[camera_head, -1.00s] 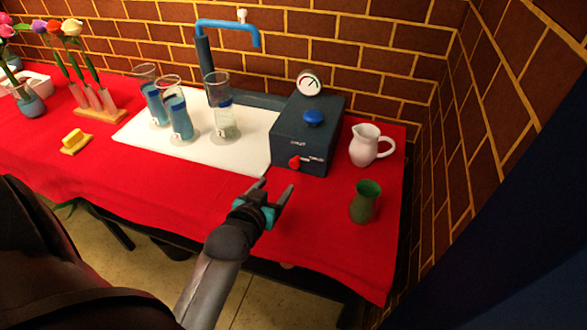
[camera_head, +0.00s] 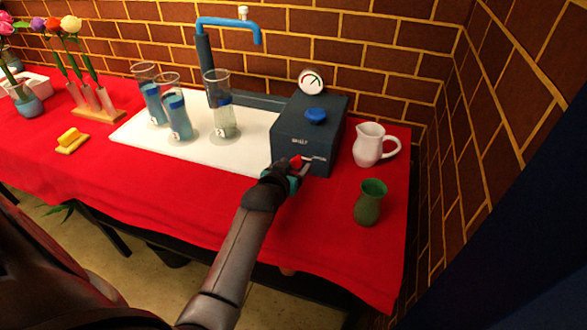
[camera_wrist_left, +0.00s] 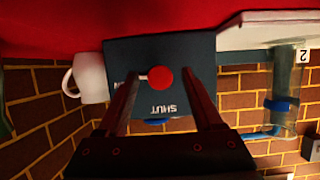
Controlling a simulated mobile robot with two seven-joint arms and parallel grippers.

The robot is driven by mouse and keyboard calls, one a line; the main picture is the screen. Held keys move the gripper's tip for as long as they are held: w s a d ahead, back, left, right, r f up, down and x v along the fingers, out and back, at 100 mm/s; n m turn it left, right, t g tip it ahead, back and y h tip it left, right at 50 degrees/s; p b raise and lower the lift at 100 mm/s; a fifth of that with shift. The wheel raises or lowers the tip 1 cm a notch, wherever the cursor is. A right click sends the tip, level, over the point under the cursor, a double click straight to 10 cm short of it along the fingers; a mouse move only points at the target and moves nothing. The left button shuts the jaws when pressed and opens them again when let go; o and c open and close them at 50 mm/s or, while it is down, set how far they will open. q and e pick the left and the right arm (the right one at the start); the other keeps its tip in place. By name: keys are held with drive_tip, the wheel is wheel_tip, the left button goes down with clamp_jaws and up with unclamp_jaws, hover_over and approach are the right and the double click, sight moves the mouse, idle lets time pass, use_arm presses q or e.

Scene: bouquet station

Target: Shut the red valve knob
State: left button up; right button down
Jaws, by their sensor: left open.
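The red valve knob (camera_head: 296,161) is on the front face of the dark blue box (camera_head: 292,126). In the left wrist view the round red knob (camera_wrist_left: 160,79) shows between the two fingers, close to their tips, with "SHUT" lettering on the box beside it. My left gripper (camera_head: 298,169) is open and right in front of the box, its fingers around or just short of the knob; contact cannot be told. In the left wrist view its fingers (camera_wrist_left: 163,92) stand wide apart. My right gripper is not in view.
A white pitcher (camera_head: 368,148) and a green vase (camera_head: 370,204) stand right of the box. A blue button (camera_head: 316,115) and a gauge (camera_head: 311,81) top the box.

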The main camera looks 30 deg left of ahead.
use_arm(q)
clamp_jaws()
idle(0.6)
